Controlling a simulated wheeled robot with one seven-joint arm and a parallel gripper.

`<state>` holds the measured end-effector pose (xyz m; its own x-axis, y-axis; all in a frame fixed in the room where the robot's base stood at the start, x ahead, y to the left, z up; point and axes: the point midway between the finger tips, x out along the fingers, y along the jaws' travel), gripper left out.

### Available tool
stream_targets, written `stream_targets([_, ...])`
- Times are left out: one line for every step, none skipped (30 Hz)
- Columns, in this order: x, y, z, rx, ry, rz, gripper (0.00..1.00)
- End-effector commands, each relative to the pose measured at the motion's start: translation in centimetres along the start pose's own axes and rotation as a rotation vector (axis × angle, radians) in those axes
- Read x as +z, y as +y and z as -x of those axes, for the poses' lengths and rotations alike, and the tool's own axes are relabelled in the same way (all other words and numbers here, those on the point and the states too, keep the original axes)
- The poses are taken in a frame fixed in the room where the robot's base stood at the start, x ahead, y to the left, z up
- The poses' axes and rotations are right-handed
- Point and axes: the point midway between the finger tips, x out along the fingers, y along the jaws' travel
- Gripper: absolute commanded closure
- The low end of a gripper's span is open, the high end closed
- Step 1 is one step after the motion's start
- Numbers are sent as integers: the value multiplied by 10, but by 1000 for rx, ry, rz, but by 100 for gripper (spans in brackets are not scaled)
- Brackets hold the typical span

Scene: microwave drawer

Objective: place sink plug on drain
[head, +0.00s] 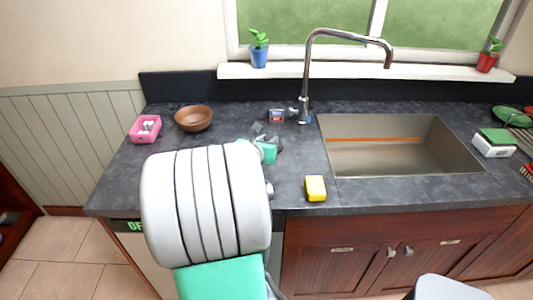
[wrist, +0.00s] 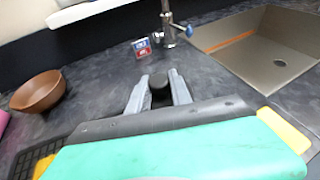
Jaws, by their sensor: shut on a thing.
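My gripper (wrist: 158,76) is shut on a small dark sink plug (wrist: 158,86), which shows between the two grey fingers in the wrist view. In the head view my gripper (head: 262,138) is over the counter, left of the sink, and my arm partly hides it. The plug cannot be made out clearly there. The sink basin (head: 345,160) is to the right of my gripper. The round drain (wrist: 279,63) shows on the basin floor in the wrist view, uncovered. How high the plug is above the counter is hard to tell.
The tall tap (head: 305,80) stands behind the basin's left end. A small red and blue box (head: 276,116) is beside it. A yellow sponge (head: 316,188) lies at the front edge. A brown bowl (head: 194,119) and pink container (head: 145,129) stand left. An orange strip crosses the basin.

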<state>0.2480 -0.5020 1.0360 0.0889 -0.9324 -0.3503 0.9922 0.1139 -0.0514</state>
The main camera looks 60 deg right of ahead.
Motion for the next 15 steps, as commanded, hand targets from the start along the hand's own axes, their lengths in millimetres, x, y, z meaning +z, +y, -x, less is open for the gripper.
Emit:
stream_targets([-14,3,-13,-2,11,6,100])
stream_targets([-18,6,-20,-2,9,5,100])
stream_targets([-22,8,-28,-2,8,5,100])
stream_targets([-25,10,-34,-1,7,4,100])
stream_targets([-28,11,-38,-1,7,4,100])
stream_targets([-29,13,-42,-1,5,3,100])
stream_targets([-30,14,-45,-1,5,2,100])
stream_targets([-32,14,-47,-1,4,2,100])
stream_targets([-34,16,-50,0,4,2,100])
stream_targets([-36,17,-54,0,4,2,100])
stream_targets([-40,17,-56,-1,6,3,100])
stream_targets([-48,17,-58,-1,8,6,100])
stream_targets([-53,18,-59,0,7,5,100])
stream_targets([-58,18,-61,0,7,4,100])
stream_targets([-62,19,-63,1,5,4,100])
